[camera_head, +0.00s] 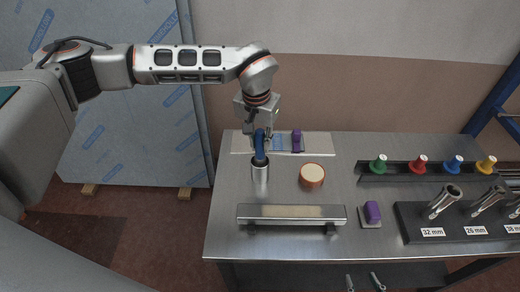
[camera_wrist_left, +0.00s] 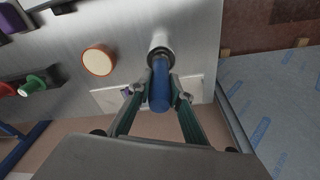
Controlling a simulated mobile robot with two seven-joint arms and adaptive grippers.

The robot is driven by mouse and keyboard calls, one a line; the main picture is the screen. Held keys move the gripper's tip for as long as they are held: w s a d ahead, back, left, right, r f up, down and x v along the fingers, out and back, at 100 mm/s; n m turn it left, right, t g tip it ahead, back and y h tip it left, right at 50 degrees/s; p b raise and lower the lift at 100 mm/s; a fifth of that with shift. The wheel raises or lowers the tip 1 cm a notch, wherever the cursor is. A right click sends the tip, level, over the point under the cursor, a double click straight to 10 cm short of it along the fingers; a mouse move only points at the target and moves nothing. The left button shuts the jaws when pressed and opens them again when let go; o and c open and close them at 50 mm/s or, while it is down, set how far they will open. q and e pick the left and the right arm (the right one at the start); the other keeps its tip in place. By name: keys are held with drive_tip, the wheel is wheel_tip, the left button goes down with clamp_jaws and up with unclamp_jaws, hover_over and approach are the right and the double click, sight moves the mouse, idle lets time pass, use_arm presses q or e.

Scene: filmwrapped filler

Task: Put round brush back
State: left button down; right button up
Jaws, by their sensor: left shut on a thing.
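The round brush shows as a blue handle (camera_head: 260,148) held nearly upright; it also shows in the left wrist view (camera_wrist_left: 160,88). A metal cylindrical holder (camera_head: 260,180) stands directly below it on the steel table, with its round mouth (camera_wrist_left: 161,41) up. The brush's lower end meets the holder's mouth and appears to be inside it; how deep is hidden. My left gripper (camera_head: 262,138) is shut on the blue handle, with a finger on each side in the left wrist view (camera_wrist_left: 160,92). My right gripper is not in view.
A round, orange-sided pot (camera_head: 312,174) stands right of the holder. A metal bar (camera_head: 290,214) lies in front. A pale plate (camera_head: 318,143) with a purple-handled tool (camera_head: 296,141) lies behind. A purple block (camera_head: 372,212), coloured knobs (camera_head: 420,164) and a socket rack (camera_head: 418,236) are further right.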

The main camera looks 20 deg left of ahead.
sight(260, 150)
use_arm(q)
drive_tip(key=shift+f, duration=1.8)
drive_tip(key=shift+f, duration=0.2)
drive_tip(key=c, duration=1.8)
unclamp_jaws()
drive_tip(key=shift+c, duration=0.2)
drive_tip(key=shift+r, duration=0.25)
drive_tip(key=r, duration=0.4)
drive_tip(key=s+r, duration=0.1)
drive_tip(key=r, duration=0.6)
drive_tip(key=shift+s+r, duration=0.3)
drive_tip(key=shift+r, duration=0.1)
